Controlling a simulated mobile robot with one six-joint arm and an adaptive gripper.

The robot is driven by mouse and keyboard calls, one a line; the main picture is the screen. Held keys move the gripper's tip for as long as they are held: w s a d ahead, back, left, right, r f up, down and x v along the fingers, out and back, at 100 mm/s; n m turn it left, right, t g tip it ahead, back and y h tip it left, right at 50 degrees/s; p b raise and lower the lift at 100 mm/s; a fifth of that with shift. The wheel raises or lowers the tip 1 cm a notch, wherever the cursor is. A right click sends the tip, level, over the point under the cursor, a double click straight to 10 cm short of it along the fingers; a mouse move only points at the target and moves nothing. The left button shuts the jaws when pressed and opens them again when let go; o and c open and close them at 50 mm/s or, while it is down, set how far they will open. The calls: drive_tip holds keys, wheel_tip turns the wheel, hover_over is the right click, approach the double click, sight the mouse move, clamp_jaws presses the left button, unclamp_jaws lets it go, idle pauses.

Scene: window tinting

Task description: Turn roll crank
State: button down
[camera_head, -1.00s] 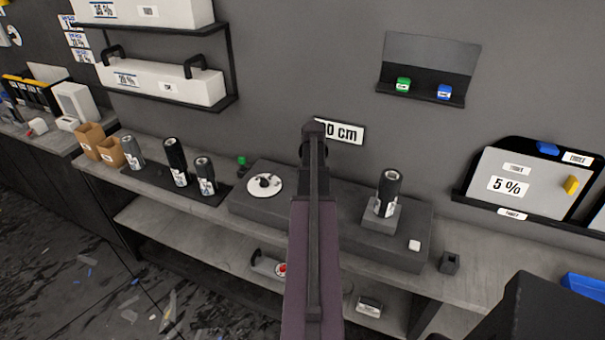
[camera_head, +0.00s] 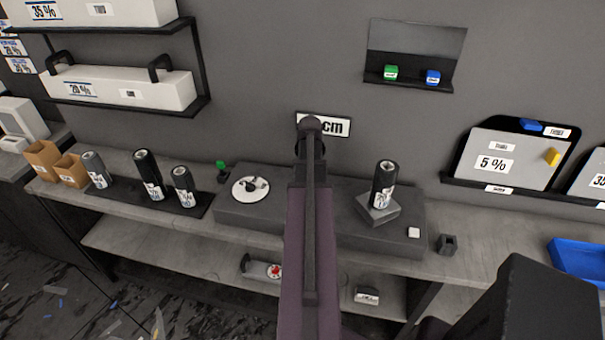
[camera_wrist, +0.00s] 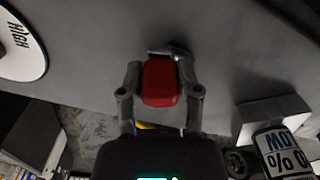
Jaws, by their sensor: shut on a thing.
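A red block-shaped grip (camera_wrist: 160,82), which looks like the crank's handle, shows in the wrist view. My gripper (camera_wrist: 160,93) has a finger on each side of it and is shut on it. A dark bracket shows at its far end; the rest of the crank is hidden. In the head view my arm hides the gripper and crank. A dark roll (camera_head: 383,183) with a white label stands upright on a grey square holder (camera_head: 377,209) on the raised bench block. The roll label (camera_wrist: 283,152) and holder (camera_wrist: 270,112) show at lower right in the wrist view.
A white dial (camera_head: 250,189) sits on the block left of my arm. Several upright rolls, such as one (camera_head: 148,175), stand on a dark mat farther left. A white cube (camera_head: 413,232) is near the block's right end. A blue tray (camera_head: 578,260) is at right.

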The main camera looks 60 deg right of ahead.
drive_tip(key=shift+a, duration=0.15)
drive_tip(key=shift+c, duration=1.6)
unclamp_jaws()
drive_tip(key=shift+w+a, duration=0.1)
drive_tip(key=shift+w, duration=0.15)
